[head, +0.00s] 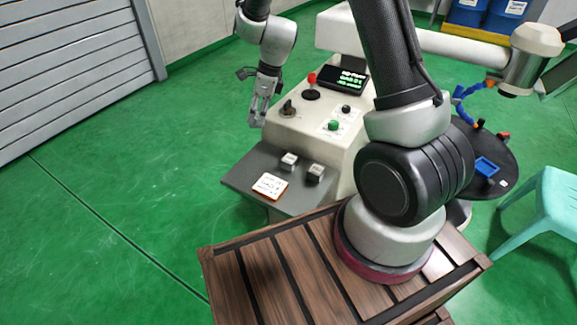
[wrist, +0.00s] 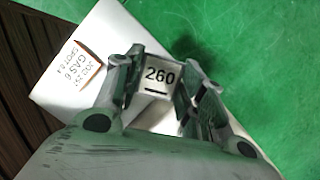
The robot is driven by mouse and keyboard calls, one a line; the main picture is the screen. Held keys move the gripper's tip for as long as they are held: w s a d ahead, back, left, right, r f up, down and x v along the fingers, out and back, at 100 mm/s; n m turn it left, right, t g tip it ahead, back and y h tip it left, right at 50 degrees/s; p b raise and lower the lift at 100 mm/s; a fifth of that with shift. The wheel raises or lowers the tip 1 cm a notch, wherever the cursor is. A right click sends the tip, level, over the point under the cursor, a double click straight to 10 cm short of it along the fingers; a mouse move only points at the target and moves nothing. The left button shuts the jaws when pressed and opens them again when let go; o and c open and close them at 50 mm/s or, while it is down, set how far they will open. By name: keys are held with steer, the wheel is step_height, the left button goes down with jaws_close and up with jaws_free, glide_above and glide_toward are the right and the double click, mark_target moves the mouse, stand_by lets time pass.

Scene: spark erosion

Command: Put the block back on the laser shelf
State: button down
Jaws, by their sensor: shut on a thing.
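My gripper (head: 262,118) points down in front of the machine's control panel, above the left part of the grey shelf (head: 240,178). In the wrist view my gripper (wrist: 162,63) is shut on a pale block (wrist: 160,76) marked 260. The held block cannot be made out clearly in the head view. Two small pale blocks (head: 289,161) (head: 315,172) stand on the shelf. The card (wrist: 84,66) also shows in the wrist view on the light shelf surface (wrist: 118,30), left of the held block.
The cream control panel (head: 310,128) behind the shelf has a red button, a knob, a green button and a lit display (head: 343,78). Green floor at left is clear.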

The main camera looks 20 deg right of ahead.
steer(key=m, duration=0.1)
steer(key=s+f+m, duration=0.1)
steer(key=m, duration=0.1)
steer(key=s+m+t, duration=0.1)
steer(key=m, duration=0.1)
steer(key=shift+s+d+f+h, duration=0.2)
steer(key=shift+d+f+h, duration=0.1)
steer(key=shift+f+h, duration=0.1)
steer(key=shift+s+f+m, duration=0.1)
steer(key=shift+f+m, duration=0.15)
steer(key=shift+m, duration=0.05)
glide_toward(262, 156)
steer(key=x, duration=0.5)
steer(key=c, duration=0.9)
jaws_free()
steer(key=shift+f, duration=0.1)
